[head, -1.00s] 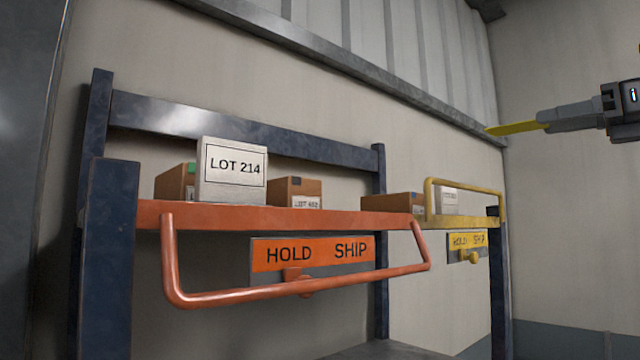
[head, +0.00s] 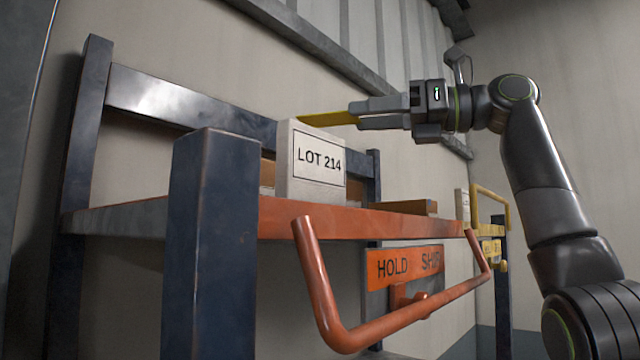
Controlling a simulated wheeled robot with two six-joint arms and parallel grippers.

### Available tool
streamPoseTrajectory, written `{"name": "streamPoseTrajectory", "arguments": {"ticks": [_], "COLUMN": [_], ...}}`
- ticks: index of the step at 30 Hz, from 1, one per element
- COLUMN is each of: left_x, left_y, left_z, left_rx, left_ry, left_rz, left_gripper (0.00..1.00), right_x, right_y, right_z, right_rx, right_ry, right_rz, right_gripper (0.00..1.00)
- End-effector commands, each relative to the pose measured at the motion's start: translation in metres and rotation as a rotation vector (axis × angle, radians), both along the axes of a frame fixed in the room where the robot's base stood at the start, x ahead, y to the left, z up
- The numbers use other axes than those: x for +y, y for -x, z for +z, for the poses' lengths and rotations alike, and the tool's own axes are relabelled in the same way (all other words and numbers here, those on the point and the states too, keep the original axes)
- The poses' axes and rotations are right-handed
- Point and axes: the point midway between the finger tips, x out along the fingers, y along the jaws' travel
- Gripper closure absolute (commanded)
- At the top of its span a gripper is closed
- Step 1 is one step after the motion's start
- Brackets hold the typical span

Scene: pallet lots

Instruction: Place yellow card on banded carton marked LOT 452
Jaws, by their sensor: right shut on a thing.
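A yellow card (head: 328,118) is held flat by my right gripper (head: 358,117), which is shut on its right end. The card is above the orange shelf, level with the top of the white box marked LOT 214 (head: 317,168), and overlaps it in the picture. I cannot tell if they touch. No LOT 452 label can be read now; the cartons behind are mostly hidden. My left gripper is out of view.
The orange shelf (head: 385,222) has a projecting orange rail (head: 325,310) and a HOLD/SHIP sign (head: 402,266). A dark blue post (head: 212,245) stands close in front. Another low brown carton (head: 405,207) lies farther right, beside a yellow-railed shelf (head: 492,229).

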Motion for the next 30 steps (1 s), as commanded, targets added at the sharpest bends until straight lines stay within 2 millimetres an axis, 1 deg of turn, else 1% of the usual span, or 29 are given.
{"name": "streamPoseTrajectory", "arguments": {"ticks": [1, 4, 6, 8, 11, 17, 20, 25, 30], "left_x": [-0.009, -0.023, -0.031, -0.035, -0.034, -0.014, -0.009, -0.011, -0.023], "left_y": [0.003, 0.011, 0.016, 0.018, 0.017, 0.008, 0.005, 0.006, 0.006], "left_z": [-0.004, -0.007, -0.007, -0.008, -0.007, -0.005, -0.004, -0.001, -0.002], "left_rx": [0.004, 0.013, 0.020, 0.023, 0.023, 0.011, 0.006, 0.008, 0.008], "left_ry": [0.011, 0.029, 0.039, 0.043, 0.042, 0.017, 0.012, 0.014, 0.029], "left_rz": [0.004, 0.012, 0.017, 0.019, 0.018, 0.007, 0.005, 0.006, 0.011], "left_gripper": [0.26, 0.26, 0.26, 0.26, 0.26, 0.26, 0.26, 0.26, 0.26], "right_x": [-0.002, -0.002, -0.002, -0.002, -0.001, -0.002, -0.002, -0.002, -0.001], "right_y": [-0.001, -0.002, -0.002, -0.001, -0.001, -0.001, -0.001, -0.001, 0.000], "right_z": [-0.009, -0.024, -0.033, -0.040, -0.048, -0.057, -0.067, -0.085, -0.091], "right_rx": [0.001, 0.001, 0.002, 0.003, 0.001, 0.002, 0.002, 0.001, 0.001], "right_ry": [0.001, 0.001, 0.001, 0.001, 0.001, -0.001, 0.001, 0.001, 0.000], "right_rz": [-0.003, -0.004, -0.003, -0.002, -0.002, -0.003, -0.003, -0.002, -0.001], "right_gripper": [0.72, 0.72, 0.72, 0.72, 0.72, 0.72, 0.72, 0.72, 0.72]}}
